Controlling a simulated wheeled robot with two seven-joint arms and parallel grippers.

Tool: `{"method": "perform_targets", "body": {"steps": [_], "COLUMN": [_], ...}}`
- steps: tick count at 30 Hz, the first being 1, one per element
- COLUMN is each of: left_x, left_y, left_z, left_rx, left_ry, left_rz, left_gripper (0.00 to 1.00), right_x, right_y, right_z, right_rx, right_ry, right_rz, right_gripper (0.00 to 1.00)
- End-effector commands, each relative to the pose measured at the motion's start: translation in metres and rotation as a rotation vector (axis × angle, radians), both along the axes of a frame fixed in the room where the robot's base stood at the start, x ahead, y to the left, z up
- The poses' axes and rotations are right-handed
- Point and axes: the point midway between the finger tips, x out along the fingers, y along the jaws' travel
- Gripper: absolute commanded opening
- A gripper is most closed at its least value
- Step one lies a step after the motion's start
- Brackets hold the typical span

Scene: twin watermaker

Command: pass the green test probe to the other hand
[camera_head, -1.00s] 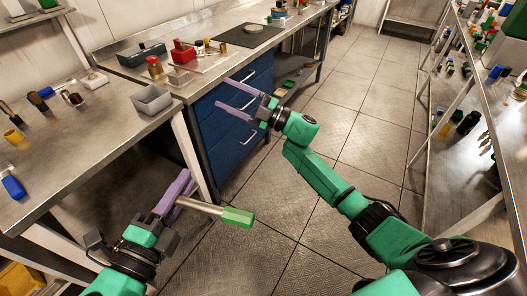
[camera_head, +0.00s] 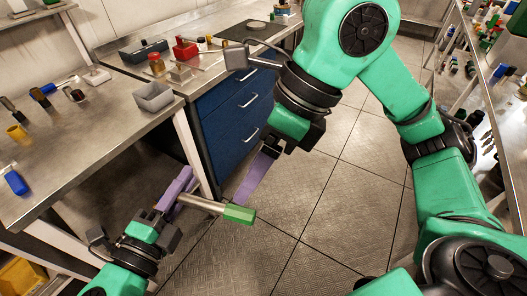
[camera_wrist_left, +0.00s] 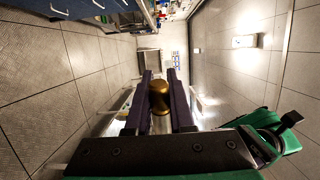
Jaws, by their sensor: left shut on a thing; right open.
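The green test probe (camera_head: 238,214) has a green block-like end and a metal rod. It lies across my left gripper (camera_head: 180,188), which is shut on the rod; the green end sticks out to the right. In the left wrist view a brass-coloured rounded end of the probe (camera_wrist_left: 159,98) shows between the purple fingers. My right gripper (camera_head: 254,180) points down with its purple fingers just above and behind the green end. One finger largely hides the other, so its gap is hard to see. Whether it touches the probe is not clear.
A metal workbench with a grey bin (camera_head: 153,97) and small tools stands at the left. Blue drawers (camera_head: 232,120) are behind my right gripper. A metal shelf (camera_head: 500,100) with small items runs along the right. The tiled floor between is clear.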

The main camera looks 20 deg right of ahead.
Motion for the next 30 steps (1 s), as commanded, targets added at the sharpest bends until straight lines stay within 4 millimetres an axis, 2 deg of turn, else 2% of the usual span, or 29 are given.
{"method": "perform_targets", "body": {"steps": [3, 9, 13, 20, 23, 25, 26, 27, 28, 30], "left_x": [0.000, 0.000, 0.000, 0.000, 0.000, 0.000, 0.000, 0.000, 0.000, 0.000], "left_y": [0.000, 0.000, 0.000, 0.000, 0.000, 0.000, 0.000, 0.000, 0.000, 0.000], "left_z": [0.000, 0.000, 0.000, 0.000, 0.000, 0.000, 0.000, 0.000, 0.000, 0.000], "left_rx": [-0.001, -0.001, -0.001, -0.001, -0.001, -0.001, -0.001, -0.001, -0.001, 0.000], "left_ry": [-0.001, -0.001, -0.001, -0.001, -0.001, -0.001, -0.001, -0.001, -0.001, 0.000], "left_rz": [0.000, 0.000, 0.000, 0.000, 0.000, 0.000, 0.000, 0.000, 0.000, 0.000], "left_gripper": [0.00, 0.00, 0.00, 0.00, 0.00, 0.00, 0.00, 0.00, 0.24, 0.51], "right_x": [0.000, 0.001, 0.002, 0.002, 0.002, 0.002, 0.002, 0.002, 0.002, 0.002], "right_y": [0.013, 0.032, 0.037, 0.038, 0.038, 0.037, 0.037, 0.037, 0.037, 0.037], "right_z": [-0.027, -0.061, -0.071, -0.072, -0.072, -0.072, -0.072, -0.072, -0.071, -0.071], "right_rx": [0.000, 0.004, 0.005, 0.005, 0.005, 0.005, 0.005, 0.005, 0.005, 0.005], "right_ry": [0.005, 0.005, 0.003, 0.001, 0.002, 0.002, 0.002, 0.002, 0.001, 0.001], "right_rz": [0.005, 0.004, 0.004, 0.003, 0.002, 0.002, 0.002, 0.002, 0.002, 0.002], "right_gripper": [0.68, 0.68, 0.68, 0.68, 0.33, 0.06, 0.00, 0.00, 0.00, 0.00]}}
